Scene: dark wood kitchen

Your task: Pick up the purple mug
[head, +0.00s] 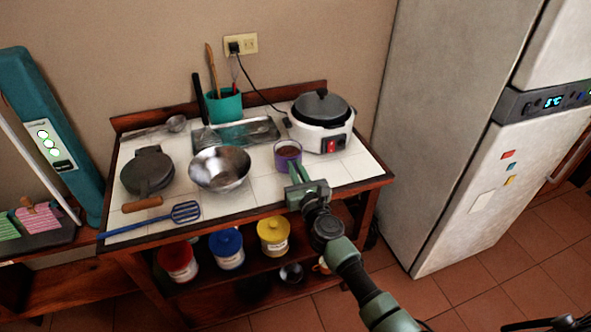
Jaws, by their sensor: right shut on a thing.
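The purple mug (287,150) stands upright on the white tiled counter, in front of the white cooker, with something brown inside it. My right gripper (298,172) reaches in from the lower right, its green fingers at the near side of the mug. It is shut on the mug's near side; the exact contact is hard to make out at this size. The mug appears to be at counter level.
The white cooker (321,121) with a dark lid stands just behind the mug. A metal bowl (219,169) is to its left, and a blue slotted spatula (150,222) lies at the front left edge. A fridge (470,130) stands right of the counter.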

